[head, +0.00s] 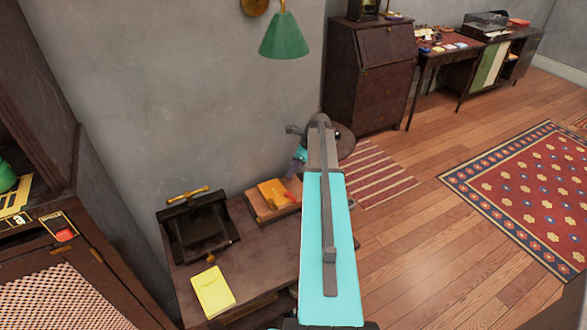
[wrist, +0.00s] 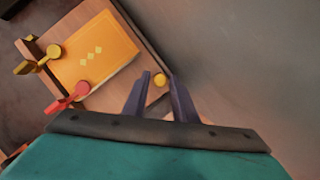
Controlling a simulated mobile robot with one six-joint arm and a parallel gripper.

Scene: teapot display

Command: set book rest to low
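A wooden stand (head: 254,206) with an orange, book-like panel (head: 273,191) lies at the back of the dark desk; I take it for the book rest, but its setting cannot be read. In the head view my gripper (head: 297,167) is small, near the wall.
A black stand-like object (head: 193,232) with a gold bar and a yellow pad (head: 212,291) share the desk (head: 262,258). A green lamp (head: 284,37) hangs on the wall above. A dark cabinet (head: 85,265) stands at left. The wall is close behind the desk.

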